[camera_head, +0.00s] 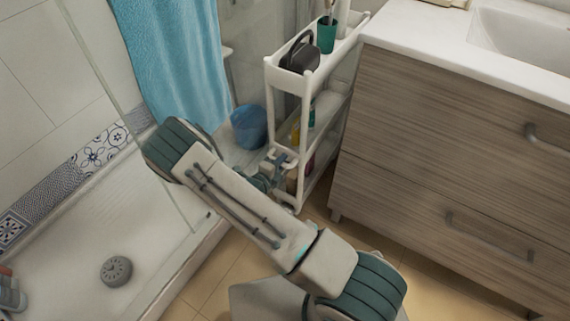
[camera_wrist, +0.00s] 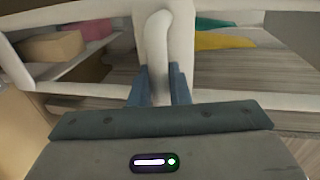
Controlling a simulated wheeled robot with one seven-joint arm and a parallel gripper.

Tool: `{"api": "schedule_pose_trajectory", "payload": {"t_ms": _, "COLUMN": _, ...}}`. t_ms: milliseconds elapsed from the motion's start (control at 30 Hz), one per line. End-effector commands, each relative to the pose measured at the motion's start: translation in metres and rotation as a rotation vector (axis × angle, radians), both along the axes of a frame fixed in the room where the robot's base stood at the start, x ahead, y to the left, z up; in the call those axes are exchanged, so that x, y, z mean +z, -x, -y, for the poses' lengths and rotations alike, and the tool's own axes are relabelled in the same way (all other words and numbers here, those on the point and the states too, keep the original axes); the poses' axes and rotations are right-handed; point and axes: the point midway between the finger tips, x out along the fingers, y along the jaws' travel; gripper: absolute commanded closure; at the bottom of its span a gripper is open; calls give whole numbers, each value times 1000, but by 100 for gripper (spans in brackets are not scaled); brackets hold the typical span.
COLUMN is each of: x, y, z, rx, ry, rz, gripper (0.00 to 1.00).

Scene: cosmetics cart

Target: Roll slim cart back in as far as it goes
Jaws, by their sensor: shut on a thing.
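The white slim cart (camera_head: 287,82) stands in the gap between the shower side and the wooden vanity, its front end facing me and sticking out somewhat. In the wrist view, a white upright handle-like part of the cart (camera_wrist: 157,38) runs down between my blue fingertips. My gripper (camera_head: 282,161) is shut on this part at the cart's front, low down; it also shows in the wrist view (camera_wrist: 158,88). The cart's back end and wheels are mostly hidden.
The vanity (camera_head: 440,130) stands close along the cart's right side. A blue bucket (camera_head: 249,126) and a hanging blue towel (camera_head: 175,55) are to the left. A dark caddy (camera_head: 300,54) and a green cup (camera_head: 326,35) stand on the cart's top tier.

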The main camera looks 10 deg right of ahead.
Motion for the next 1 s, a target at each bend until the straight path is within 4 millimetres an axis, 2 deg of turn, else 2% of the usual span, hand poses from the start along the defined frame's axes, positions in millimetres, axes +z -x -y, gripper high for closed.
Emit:
{"api": "schedule_pose_trajectory", "payload": {"t_ms": 467, "x": 4, "y": -8, "z": 2, "rx": 5, "ry": 3, "rz": 11, "gripper": 100}}
{"api": "schedule_pose_trajectory", "payload": {"t_ms": 500, "x": 4, "y": -8, "z": 3, "rx": 5, "ry": 2, "rz": 12, "gripper": 72}}
{"api": "schedule_pose_trajectory", "payload": {"t_ms": 533, "x": 4, "y": -8, "z": 3, "rx": 4, "ry": 3, "rz": 11, "gripper": 65}}
{"api": "schedule_pose_trajectory", "payload": {"t_ms": 867, "x": 4, "y": -5, "z": 2, "rx": 1, "ry": 3, "rz": 8, "gripper": 65}}
{"api": "schedule_pose_trajectory", "payload": {"t_ms": 1000, "x": 7, "y": 6, "z": -9, "rx": 4, "ry": 1, "rz": 6, "gripper": 65}}
